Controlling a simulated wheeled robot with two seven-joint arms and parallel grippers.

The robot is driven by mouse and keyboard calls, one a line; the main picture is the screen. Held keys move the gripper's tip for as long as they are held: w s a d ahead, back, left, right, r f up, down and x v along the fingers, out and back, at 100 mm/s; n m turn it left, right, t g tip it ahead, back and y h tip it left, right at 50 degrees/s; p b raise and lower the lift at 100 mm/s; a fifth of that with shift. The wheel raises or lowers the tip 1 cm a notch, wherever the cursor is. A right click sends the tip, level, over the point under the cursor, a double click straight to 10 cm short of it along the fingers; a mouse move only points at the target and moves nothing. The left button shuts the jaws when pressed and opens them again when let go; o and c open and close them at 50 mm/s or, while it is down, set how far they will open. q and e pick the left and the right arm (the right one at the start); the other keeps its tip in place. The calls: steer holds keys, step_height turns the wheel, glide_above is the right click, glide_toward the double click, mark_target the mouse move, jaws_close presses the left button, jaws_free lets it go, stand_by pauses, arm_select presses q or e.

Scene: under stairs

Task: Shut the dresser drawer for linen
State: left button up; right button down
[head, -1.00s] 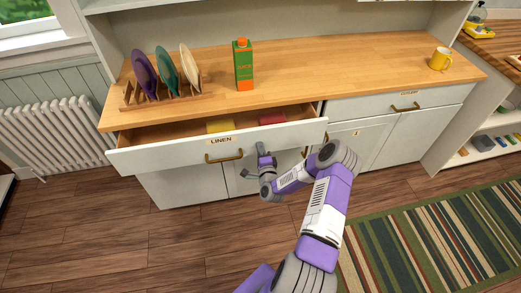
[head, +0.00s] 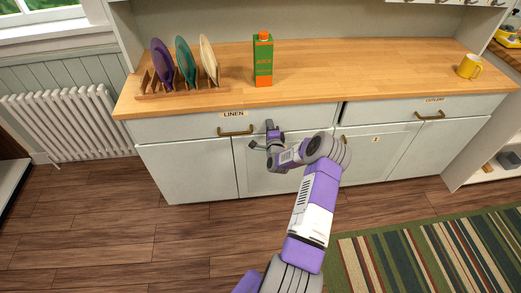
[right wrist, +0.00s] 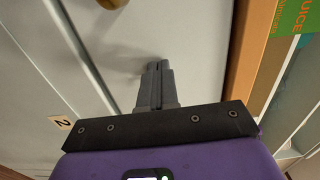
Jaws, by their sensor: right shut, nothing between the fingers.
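The linen drawer (head: 190,127) is in the upper left of the dresser front, with a "LINEN" label and a brass handle (head: 236,131). Its front now sits about level with the dresser face, and its inside is hidden. My right gripper (head: 270,128) is shut and empty, at the drawer front just right of the handle. In the right wrist view the shut fingers (right wrist: 158,68) point at the pale drawer front and look close to or touching it; the handle (right wrist: 112,4) shows at the top edge. My left gripper is not in view.
On the wooden dresser top (head: 350,75) stand a plate rack (head: 180,92) with plates, a juice carton (head: 263,62) and a yellow mug (head: 468,66). Another drawer (head: 415,112) is at the right. A striped rug (head: 430,255) lies at the lower right.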

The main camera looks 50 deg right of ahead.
steer(key=shift+s+d+r, duration=0.1)
steer(key=shift+d+r, duration=0.3)
steer(key=p+v, duration=0.2)
steer(key=v, duration=0.6)
steer(key=w+a+f+n+g+y+p, duration=0.1)
steer(key=w+a+f+n+y, duration=0.25)
steer(key=a, duration=0.65)
steer(key=w+a+f+n+g+y, duration=0.1)
steer(key=w+a+f+n+y, duration=0.2)
steer(key=a, duration=0.6)
steer(key=w+a+f+n+y+p, duration=0.1)
steer(key=a+f+n+y, duration=0.35)
steer(key=a, duration=0.55)
steer(key=s+a+f+n+g+y, duration=0.1)
steer(key=s+a+n+g+y, duration=0.4)
steer(key=a, duration=0.9)
steer(key=s+a+n+g+y+p, duration=0.1)
steer(key=s+a+n+g, duration=0.4)
steer(key=s, duration=0.9)
steer(key=a+n, duration=0.3)
steer(key=a, duration=0.1)
steer(key=shift+s+a+r+p, duration=0.2)
steer(key=shift+s+r+p, duration=0.05)
steer(key=shift+p, duration=0.15)
